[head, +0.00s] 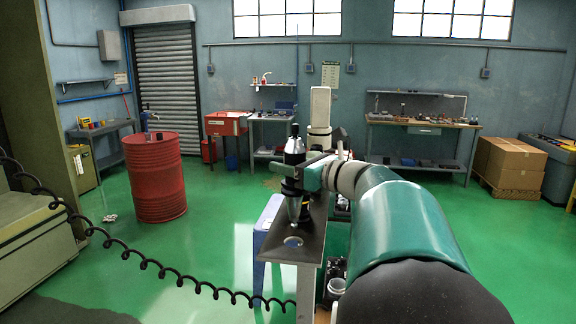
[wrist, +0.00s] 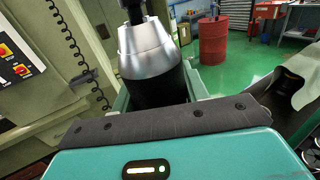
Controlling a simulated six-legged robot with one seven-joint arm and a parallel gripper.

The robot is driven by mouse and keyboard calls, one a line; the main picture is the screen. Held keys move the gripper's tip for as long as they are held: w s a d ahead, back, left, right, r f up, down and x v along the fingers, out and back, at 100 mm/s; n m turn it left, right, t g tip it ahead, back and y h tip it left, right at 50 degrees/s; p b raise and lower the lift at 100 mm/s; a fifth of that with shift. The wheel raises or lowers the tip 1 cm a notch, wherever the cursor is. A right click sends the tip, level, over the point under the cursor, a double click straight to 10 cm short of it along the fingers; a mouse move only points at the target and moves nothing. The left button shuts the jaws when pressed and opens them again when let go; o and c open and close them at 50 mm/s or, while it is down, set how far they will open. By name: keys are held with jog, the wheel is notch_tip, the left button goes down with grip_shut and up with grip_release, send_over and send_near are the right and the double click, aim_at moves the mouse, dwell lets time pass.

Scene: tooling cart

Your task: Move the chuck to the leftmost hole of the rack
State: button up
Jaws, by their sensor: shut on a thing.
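The chuck (head: 294,151) is black and silver, upright, and held in my gripper (head: 311,176). An open round hole (head: 293,241) shows near the rack's front end, in front of the cone. The rack's farther holes are hidden by the chuck and my arm.
A red drum (head: 155,176) stands apart at the left. A coiled black cable (head: 150,262) crosses the lower left.

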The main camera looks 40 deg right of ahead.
aim_at(297, 218)
jog(key=shift+w+r, duration=0.15)
jog(key=shift+r, duration=0.2)
jog(key=shift+w+f, duration=0.1)
jog(key=shift+f, duration=0.15)
jog(key=shift+s+f, duration=0.25)
jog(key=shift+w+f, duration=0.15)
jog(key=shift+f, duration=6.15)
jog(key=shift+f, duration=0.3)
